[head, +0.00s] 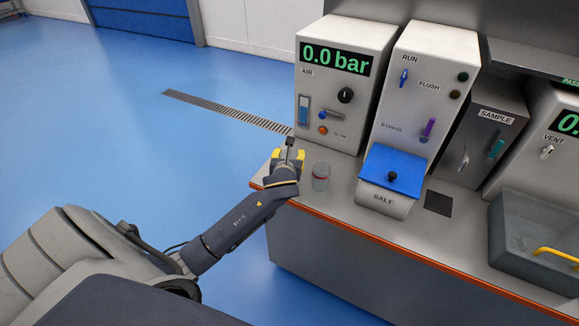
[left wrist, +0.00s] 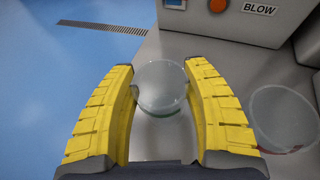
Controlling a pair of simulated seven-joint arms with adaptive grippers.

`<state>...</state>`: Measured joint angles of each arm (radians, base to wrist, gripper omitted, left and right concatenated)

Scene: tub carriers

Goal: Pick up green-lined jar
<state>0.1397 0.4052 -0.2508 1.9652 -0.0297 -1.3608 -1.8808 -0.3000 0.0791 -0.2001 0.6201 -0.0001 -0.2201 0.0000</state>
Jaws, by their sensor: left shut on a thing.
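My left gripper (head: 288,156) is at the left end of the counter. In the left wrist view its two yellow fingers (left wrist: 160,76) are shut on a clear glass jar (left wrist: 160,90), one on each side. My right gripper is not in view.
The air panel (head: 340,70) stands behind the jars. A salt box with a blue lid (head: 392,172) is to the right, then a dark square pad (head: 438,202) and a grey basin (head: 535,230). The counter's orange front edge (head: 400,252) is close.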

